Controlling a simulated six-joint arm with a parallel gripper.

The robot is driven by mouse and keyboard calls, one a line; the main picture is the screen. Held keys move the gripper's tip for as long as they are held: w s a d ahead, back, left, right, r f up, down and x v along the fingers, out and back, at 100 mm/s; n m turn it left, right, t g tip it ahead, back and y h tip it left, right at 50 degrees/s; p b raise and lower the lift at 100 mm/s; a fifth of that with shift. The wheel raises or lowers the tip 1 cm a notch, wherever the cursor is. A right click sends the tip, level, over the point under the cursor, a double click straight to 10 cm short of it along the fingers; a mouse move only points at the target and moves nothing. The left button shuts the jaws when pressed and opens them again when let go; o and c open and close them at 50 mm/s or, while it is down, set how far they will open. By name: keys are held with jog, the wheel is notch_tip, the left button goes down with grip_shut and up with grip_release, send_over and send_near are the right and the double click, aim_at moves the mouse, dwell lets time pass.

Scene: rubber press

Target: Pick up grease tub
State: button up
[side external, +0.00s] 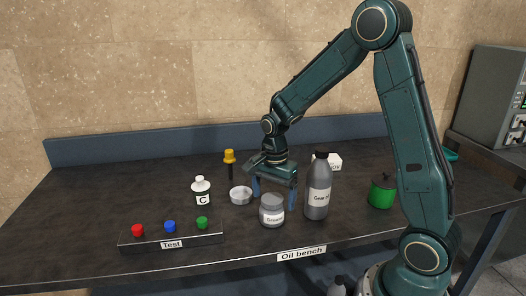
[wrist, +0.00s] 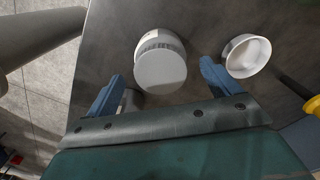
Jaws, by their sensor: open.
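The grease tub (side external: 271,213) is a short grey jar with a white label, standing upright near the front of the bench. In the wrist view the tub (wrist: 161,68) shows its round grey lid, just ahead of and between the blue fingertips. My gripper (side external: 274,194) is open and empty, pointing down, its two blue fingers spread just above and behind the tub. In the wrist view the gripper (wrist: 162,74) has a finger on each side of the tub's outline. I cannot tell whether either finger touches it.
A tall gear oil bottle (side external: 317,190) stands close to the tub's right. A shallow white dish (side external: 240,195) is at its left, with a white bottle marked C (side external: 201,191) and a yellow-handled tool (side external: 230,162) beyond. A green can (side external: 382,191) and a button panel (side external: 172,236) flank them.

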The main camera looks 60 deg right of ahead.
aim_at(272, 209)
jog(key=shift+f, duration=0.2)
jog(key=shift+w+a+f, duration=0.1)
jog(key=shift+f, duration=1.2)
jog(key=shift+a+f, duration=0.1)
jog(key=shift+f, duration=1.15)
jog(key=c, duration=1.3)
jog(key=shift+r, duration=0.2)
notch_tip(272, 209, up, 20)
jog(key=shift+f, duration=0.15)
